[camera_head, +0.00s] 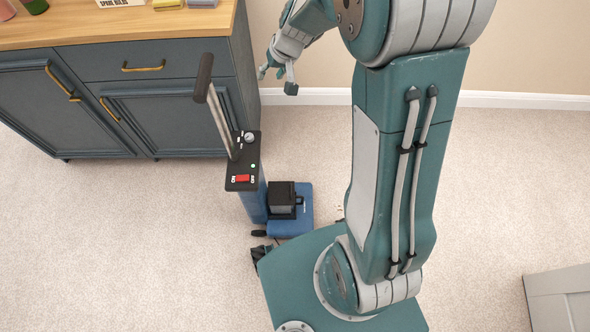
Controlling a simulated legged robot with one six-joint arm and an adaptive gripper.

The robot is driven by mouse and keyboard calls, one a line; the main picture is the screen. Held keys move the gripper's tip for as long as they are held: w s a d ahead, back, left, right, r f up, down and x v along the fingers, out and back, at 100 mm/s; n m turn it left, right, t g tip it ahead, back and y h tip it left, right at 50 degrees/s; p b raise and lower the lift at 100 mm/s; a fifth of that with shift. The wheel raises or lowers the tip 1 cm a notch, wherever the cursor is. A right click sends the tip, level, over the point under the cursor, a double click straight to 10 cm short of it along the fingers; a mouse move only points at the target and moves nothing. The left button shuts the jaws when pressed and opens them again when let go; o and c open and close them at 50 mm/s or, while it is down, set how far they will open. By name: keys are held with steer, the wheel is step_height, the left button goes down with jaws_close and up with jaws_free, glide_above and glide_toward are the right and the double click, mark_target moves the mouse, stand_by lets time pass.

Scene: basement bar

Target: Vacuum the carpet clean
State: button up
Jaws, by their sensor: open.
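A blue upright vacuum (252,205) stands on the beige carpet (130,240), just in front of my body. Its grey pole rises to a dark handle grip (203,78) at the upper left. The black top panel carries a red switch (242,178) between ON and OFF labels, a small lit green light and a grey knob. Its blue base is partly behind my body. My gripper (277,80) is open and empty, to the right of the handle and apart from it. A few small pale specks lie on the carpet beside my arm, mostly hidden.
A blue-grey cabinet (100,65) with brass handles and a wooden top stands at the upper left, close behind the vacuum handle. A wall with a white baseboard (520,100) runs along the back. A grey panelled piece (562,298) is at the lower right. Carpet at left is clear.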

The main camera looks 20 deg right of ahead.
steer(key=w+d+f+m+g, duration=0.1)
steer(key=w+f, duration=0.2)
steer(key=f, duration=1.1)
steer(key=w+d+f+m, duration=0.1)
steer(key=w+f, duration=0.1)
steer(key=f, duration=1.2)
steer(key=s+d+f, duration=0.1)
steer(key=s+f, duration=0.2)
steer(key=f, duration=0.5)
steer(key=s+f+m+g+h, duration=0.1)
steer(key=s+f, duration=0.2)
steer(key=f, duration=0.4)
steer(key=s+d+f, duration=0.1)
steer(key=s+f, duration=0.2)
steer(key=f, duration=0.5)
steer(key=shift+s+d+f+g, duration=0.35)
steer(key=shift+g, duration=0.05)
steer(key=x, duration=1)
steer(key=shift+f, duration=0.4)
jaws_close()
